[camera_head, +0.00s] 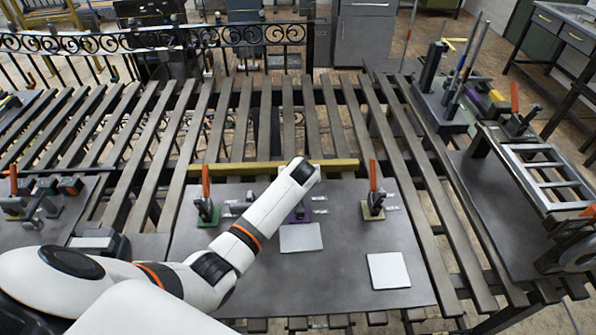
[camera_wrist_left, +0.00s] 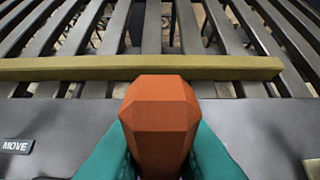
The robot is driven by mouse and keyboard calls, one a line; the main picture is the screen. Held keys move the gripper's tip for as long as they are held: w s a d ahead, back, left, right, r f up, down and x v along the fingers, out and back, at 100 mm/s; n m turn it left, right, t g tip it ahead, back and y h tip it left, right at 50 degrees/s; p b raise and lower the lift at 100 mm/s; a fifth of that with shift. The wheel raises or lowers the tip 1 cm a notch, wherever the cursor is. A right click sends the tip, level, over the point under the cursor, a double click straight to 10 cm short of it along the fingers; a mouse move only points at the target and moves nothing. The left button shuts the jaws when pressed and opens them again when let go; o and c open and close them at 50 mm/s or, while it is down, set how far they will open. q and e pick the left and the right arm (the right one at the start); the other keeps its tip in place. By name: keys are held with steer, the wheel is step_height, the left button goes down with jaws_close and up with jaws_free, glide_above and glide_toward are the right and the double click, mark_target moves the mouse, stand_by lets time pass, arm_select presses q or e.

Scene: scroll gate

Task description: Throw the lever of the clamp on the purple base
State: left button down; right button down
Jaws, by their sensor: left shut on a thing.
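The purple base (camera_head: 299,215) of the middle clamp shows just below the end of my left arm in the head view. Its lever is hidden there behind my wrist. In the left wrist view an orange lever handle (camera_wrist_left: 160,108) stands between the teal fingers of my left gripper (camera_wrist_left: 160,150), which is shut on it. The handle's faceted end points toward the yellow bar (camera_wrist_left: 140,68). The clamp's jaw and arm are mostly hidden. My right gripper is not in view.
A clamp on a green base (camera_head: 208,217) stands to the left and one on a tan base (camera_head: 373,211) to the right, both with upright orange levers. The yellow bar (camera_head: 230,168) lies behind them. Pale square plates (camera_head: 388,271) lie on the grey plate (camera_head: 335,290), whose front is mostly clear.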

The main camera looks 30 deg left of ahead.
arm_select(q)
steer(key=shift+s+d+r+t+y+b, duration=0.25)
steer(key=shift+s+d+t+y+b, duration=0.15)
steer(key=shift+s+t+y+b, duration=0.4)
steer(key=shift+s+d+r+t+b, duration=0.1)
steer(key=shift+r+t+b, duration=0.15)
steer(key=shift+t+b, duration=0.25)
steer(key=c, duration=1.4)
jaws_free()
steer(key=shift+o, duration=0.2)
steer(key=b+v, duration=0.2)
steer(key=v, duration=1)
